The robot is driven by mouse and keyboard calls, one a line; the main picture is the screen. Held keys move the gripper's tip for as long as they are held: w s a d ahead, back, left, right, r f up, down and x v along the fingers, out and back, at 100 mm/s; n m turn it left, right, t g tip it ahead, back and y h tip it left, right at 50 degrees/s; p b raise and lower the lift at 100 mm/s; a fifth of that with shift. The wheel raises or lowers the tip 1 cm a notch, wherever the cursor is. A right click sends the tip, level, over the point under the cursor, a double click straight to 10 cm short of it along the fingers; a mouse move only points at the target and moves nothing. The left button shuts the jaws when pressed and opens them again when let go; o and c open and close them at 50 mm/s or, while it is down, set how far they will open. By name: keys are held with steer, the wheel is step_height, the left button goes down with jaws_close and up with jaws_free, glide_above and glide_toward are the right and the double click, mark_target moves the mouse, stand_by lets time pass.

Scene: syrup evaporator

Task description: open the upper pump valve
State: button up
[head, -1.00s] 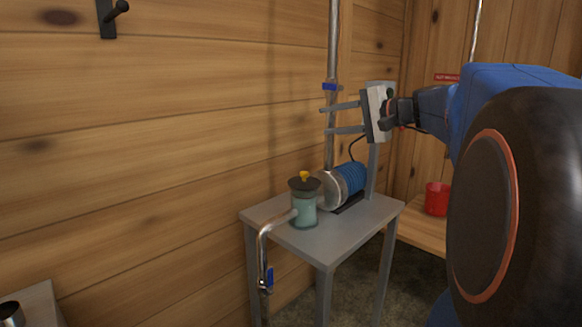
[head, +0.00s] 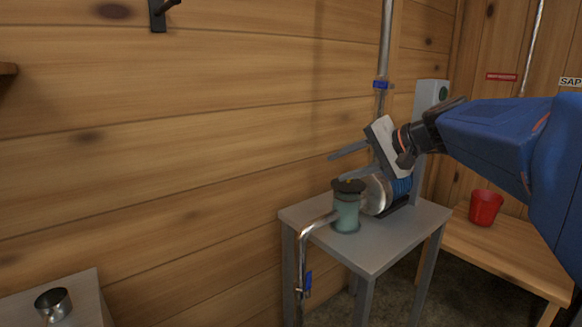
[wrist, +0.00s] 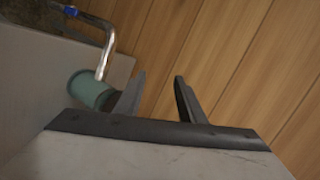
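The upper pump valve has a small blue handle (head: 381,85) on the vertical metal pipe (head: 385,45) against the wood wall. The handle looks crosswise to the pipe. A lower blue valve handle (head: 308,281) sits on the bent outlet pipe (head: 303,250), and shows in the wrist view (wrist: 71,11). My gripper (head: 340,165) is open and empty, below and left of the upper valve, just above the teal pump canister (head: 346,212). In the wrist view my two fingers (wrist: 161,76) are apart, with the canister (wrist: 90,90) left of them. The upper valve is not in the wrist view.
The pump's blue motor (head: 401,188) stands behind the canister on a grey table (head: 375,250). A grey box (head: 430,97) is right of the pipe. A red bucket (head: 485,207) stands on a wooden bench (head: 510,257). A metal cup (head: 53,303) is at lower left.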

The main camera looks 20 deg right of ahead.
mark_target(385, 85)
steer(key=shift+s+a+f, duration=0.15)
steer(key=shift+a+f, duration=0.3)
steer(key=shift+c, duration=0.6)
steer(key=shift+d, duration=0.1)
steer(key=c, duration=0.5)
steer(key=shift+d+r, duration=0.25)
jaws_close()
steer(key=d+r+m+t+h, duration=0.1)
steer(key=d+r+m+t, duration=0.1)
steer(key=d+r+m, duration=0.75)
steer(key=d+r+m+t, duration=0.1)
steer(key=d+r+m, duration=0.5)
steer(key=d+m, duration=0.65)
steer(key=w+a+f+m, duration=0.1)
steer(key=w+a+f, duration=0.3)
steer(key=w, duration=0.6)
steer(key=shift+s+a+r, duration=0.1)
steer(key=shift+a+r, duration=0.05)
steer(key=shift+r, duration=0.7)
steer(key=shift+s+a+r, duration=0.1)
steer(key=shift+r, duration=0.8)
steer(key=shift+s+a+r, duration=0.1)
steer(key=shift+a+r, duration=0.05)
steer(key=shift+r, duration=0.7)
